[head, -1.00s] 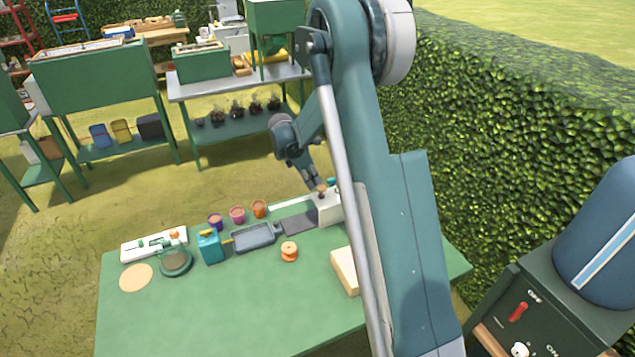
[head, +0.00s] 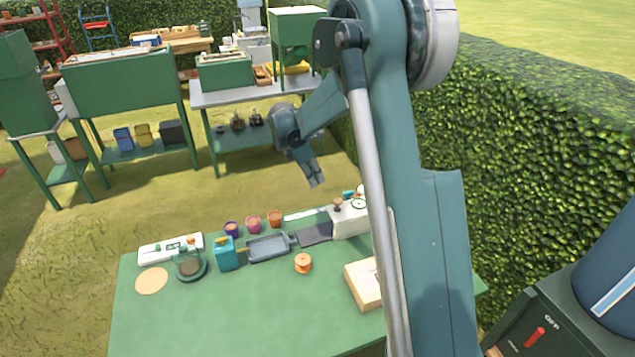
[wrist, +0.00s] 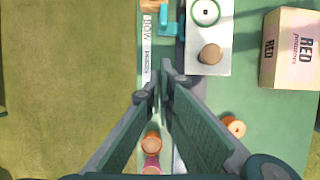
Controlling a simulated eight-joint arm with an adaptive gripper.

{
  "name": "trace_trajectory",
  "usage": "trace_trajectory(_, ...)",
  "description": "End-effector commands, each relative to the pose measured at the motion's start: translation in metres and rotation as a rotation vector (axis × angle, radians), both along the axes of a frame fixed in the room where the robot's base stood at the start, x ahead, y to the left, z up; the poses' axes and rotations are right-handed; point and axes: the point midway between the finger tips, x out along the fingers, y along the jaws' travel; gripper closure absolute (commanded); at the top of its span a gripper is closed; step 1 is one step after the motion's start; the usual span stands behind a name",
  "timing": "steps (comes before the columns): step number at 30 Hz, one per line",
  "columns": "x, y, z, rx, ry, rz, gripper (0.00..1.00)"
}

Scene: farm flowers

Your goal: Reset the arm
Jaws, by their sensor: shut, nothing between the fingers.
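My gripper (head: 316,184) hangs in the air above the back edge of the green table (head: 250,325), pointing down. In the wrist view my gripper (wrist: 164,82) has its fingertips together with nothing between them. A white device (head: 350,222) with a brown knob and a round dial stands at the table's back right. It also shows in the wrist view (wrist: 222,62), to the right of the fingertips and apart from them. My arm hides part of the table's right side.
A cardboard box (head: 362,285) and an orange spool (head: 303,264) lie on the table. Several pots, a grey tray (head: 268,248) and a teal can (head: 227,255) stand along the back. A hedge (head: 530,150) is on the right. The table's front left is clear.

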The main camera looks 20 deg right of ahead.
Motion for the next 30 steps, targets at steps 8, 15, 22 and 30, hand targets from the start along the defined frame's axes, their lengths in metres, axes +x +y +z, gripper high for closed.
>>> trace_trajectory(8, 0.000, 0.000, 0.000, 0.000, 0.000, 0.000, 1.00)
trace_trajectory(15, -0.001, 0.000, 0.001, 0.001, -0.003, -0.003, 1.00)
trace_trajectory(22, -0.011, 0.004, 0.016, 0.012, -0.032, -0.036, 1.00)
trace_trajectory(30, -0.038, 0.012, 0.051, 0.042, -0.113, -0.124, 1.00)
